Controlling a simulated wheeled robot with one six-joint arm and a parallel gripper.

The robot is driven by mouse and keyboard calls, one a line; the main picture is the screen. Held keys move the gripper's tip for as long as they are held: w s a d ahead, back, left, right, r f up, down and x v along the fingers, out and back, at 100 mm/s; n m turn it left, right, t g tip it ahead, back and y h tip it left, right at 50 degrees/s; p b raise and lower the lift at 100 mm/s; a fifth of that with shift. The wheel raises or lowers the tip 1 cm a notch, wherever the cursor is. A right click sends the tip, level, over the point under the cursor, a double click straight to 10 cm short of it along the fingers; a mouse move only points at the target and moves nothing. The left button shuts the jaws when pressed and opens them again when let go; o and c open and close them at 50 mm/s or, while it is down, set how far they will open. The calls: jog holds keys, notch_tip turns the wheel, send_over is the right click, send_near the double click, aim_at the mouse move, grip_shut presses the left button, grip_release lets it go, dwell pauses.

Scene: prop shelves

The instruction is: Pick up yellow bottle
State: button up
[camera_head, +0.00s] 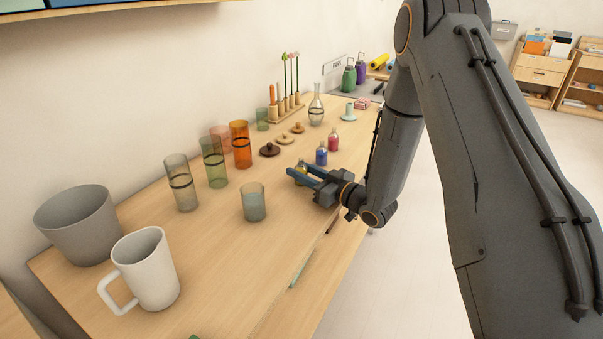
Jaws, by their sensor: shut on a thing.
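The yellow bottle (302,167) is a small bottle, and only a little of it shows between the blue fingers of my gripper. My gripper (297,171) reaches in from the right, low over the table near its front edge, and is shut on the yellow bottle. The fingers hide most of the bottle, so I cannot tell whether its base touches the table.
A blue bottle (321,154) and a red bottle (333,141) stand just behind my gripper. A grey-blue glass (254,203) stands to its left. Taller coloured glasses (241,146), brown lids (270,150), a white mug (152,272) and a grey pot (78,228) line the table (215,275).

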jog(key=shift+r+b, duration=0.7)
jog(key=shift+r, duration=4.3)
jog(key=d+f+m+t+h, duration=0.1)
jog(key=d+f+m+h, duration=0.1)
jog(key=d+m+h, duration=0.1)
jog(key=d+f+m+t+h, duration=0.2)
jog(key=d+f+m+h, duration=0.1)
jog(key=d+h, duration=0.2)
jog(key=d+f+m+t+h, duration=0.2)
jog(key=d+h, duration=0.2)
jog(key=d, duration=0.2)
jog(key=shift+s+f+m+h, duration=0.2)
jog(key=shift+m+h, duration=0.1)
jog(key=shift+m, duration=0.1)
